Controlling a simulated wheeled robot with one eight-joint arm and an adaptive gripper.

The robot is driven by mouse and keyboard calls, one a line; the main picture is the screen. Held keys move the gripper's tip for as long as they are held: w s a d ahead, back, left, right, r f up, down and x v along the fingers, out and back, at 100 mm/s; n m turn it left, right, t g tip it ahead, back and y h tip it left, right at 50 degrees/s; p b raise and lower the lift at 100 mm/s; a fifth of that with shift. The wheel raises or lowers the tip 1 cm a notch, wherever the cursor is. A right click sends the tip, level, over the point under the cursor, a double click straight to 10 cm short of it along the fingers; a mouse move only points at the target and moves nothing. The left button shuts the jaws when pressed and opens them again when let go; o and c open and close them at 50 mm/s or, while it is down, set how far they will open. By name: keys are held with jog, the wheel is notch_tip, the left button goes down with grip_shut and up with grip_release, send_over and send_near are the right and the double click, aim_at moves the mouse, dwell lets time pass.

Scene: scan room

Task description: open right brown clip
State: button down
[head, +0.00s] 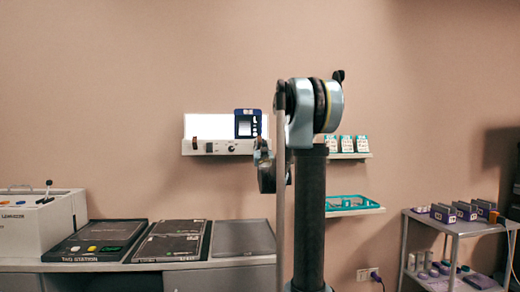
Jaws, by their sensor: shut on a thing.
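A white light box (212,127) hangs on the wall in the middle of the head view. A brown clip (195,145) stands at the left of its lower ledge. A dark blue film or card with a pale screen (246,126) is on the panel's right part. My gripper (261,147) is at the right end of the ledge, small and partly hidden by my arm. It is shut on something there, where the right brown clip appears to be. The clip itself is hidden, so I cannot see its angle.
A counter carries a white machine (35,222), dark flat trays (172,240) and a grey tray (243,238). Wall shelves with teal items (347,202) are behind my arm. A metal cart (455,225) with purple boxes stands at right. The wall above is clear.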

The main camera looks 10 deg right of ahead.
jog(key=shift+f, duration=0.1)
jog(key=c, duration=1.4)
grip_release()
jog(key=shift+c, duration=0.2)
jog(key=v, duration=1.2)
jog(key=shift+f, duration=0.2)
